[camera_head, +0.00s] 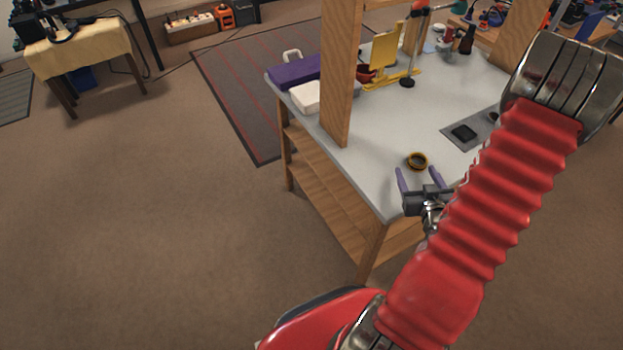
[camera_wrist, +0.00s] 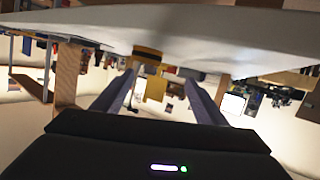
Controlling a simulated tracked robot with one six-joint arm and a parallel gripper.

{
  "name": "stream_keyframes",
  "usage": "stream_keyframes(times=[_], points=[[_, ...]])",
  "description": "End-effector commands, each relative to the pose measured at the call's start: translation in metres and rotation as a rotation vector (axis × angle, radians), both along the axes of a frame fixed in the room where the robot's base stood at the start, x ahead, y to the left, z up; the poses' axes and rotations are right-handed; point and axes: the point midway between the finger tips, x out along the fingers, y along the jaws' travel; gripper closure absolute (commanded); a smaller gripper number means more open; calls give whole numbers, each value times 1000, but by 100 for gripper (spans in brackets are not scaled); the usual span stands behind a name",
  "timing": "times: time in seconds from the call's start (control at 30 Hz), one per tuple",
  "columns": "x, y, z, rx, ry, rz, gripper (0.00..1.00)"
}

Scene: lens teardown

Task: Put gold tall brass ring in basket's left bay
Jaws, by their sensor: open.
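A gold-and-dark ring (camera_head: 417,168) lies on the pale table top (camera_head: 385,130) near its front corner, in the head view. My gripper (camera_head: 416,171) is open, its two purple fingers pointing at the ring from the front edge. The ring is just beyond the fingertips, and I see no contact. In the wrist view, which looks upside down, the ring (camera_wrist: 147,54) shows as a gold and dark band against the table surface, beyond and between my open fingers (camera_wrist: 159,78). I cannot clearly make out a basket with bays; my red arm hides part of the table's right side.
A wooden post (camera_head: 341,80) rises at the table's left edge. A purple box (camera_head: 293,72) and a white box (camera_head: 308,97) are beside it. A yellow stand (camera_head: 387,62) is farther back. A grey mat (camera_head: 453,145) holds a black piece. The table middle is mostly clear.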

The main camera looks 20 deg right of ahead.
Motion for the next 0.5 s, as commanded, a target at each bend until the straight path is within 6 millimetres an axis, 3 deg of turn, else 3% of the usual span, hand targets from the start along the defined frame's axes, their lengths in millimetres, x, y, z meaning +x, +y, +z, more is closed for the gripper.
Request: stream_keyframes(times=[0.2, 0.5], points=[[34, 13, 24, -29, 128, 47, 34], [66, 41, 62, -44, 278, 73, 34]])
